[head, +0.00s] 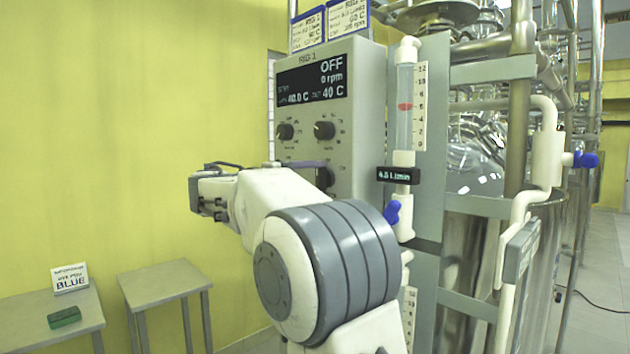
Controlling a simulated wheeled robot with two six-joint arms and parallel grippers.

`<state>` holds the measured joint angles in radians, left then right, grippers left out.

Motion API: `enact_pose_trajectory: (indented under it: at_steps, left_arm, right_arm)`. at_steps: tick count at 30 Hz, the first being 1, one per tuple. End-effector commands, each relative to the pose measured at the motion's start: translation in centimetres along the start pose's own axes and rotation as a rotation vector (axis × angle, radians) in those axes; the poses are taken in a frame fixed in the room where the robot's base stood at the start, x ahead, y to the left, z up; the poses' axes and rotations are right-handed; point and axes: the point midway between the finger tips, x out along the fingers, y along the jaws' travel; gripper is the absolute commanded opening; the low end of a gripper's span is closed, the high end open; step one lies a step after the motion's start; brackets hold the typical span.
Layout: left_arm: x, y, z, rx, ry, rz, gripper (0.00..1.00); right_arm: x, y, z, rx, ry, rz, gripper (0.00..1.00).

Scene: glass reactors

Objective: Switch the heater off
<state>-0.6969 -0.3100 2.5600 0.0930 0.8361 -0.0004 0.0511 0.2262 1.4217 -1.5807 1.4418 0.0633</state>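Below the display are a left knob (285,131) and a right knob (324,130). A lower dark knob (325,178) is partly covered by my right arm. Which control is the heater's I cannot read. My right gripper (203,193) is left of the box, apart from the upper knobs, in front of the yellow wall. Its finger opening is unclear. My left gripper is not in view.
A flow meter (405,105) with a blue valve (392,212) stands right of the box. White pipes and another blue valve (586,160) are further right, beside glass and steel vessels. Two small tables stand lower left; one carries a green block (64,317) and a sign (70,278).

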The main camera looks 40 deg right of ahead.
Motion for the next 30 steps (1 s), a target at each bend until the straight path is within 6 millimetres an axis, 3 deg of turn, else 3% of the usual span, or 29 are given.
enact_pose_trajectory:
  at_steps: [1, 2, 3, 14, 30]
  left_arm:
    - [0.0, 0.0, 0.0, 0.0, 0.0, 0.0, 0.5]
    - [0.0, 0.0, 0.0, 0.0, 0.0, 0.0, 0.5]
    - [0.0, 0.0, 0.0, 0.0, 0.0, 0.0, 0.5]
    - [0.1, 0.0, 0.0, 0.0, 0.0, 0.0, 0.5]
    - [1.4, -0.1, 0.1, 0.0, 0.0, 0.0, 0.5]
  right_arm:
    - [-0.1, -0.1, -0.1, -0.005, 0.002, -0.001, 0.8]
    - [-0.1, -0.1, -0.1, -0.005, 0.002, -0.001, 0.92]
    - [0.0, -0.1, -0.1, -0.004, 0.002, -0.001, 0.95]
    - [-0.5, -0.1, 0.0, -0.001, 0.001, 0.0, 0.95]
    - [-9.6, -0.1, -0.1, -0.002, 0.004, 0.0, 0.95]
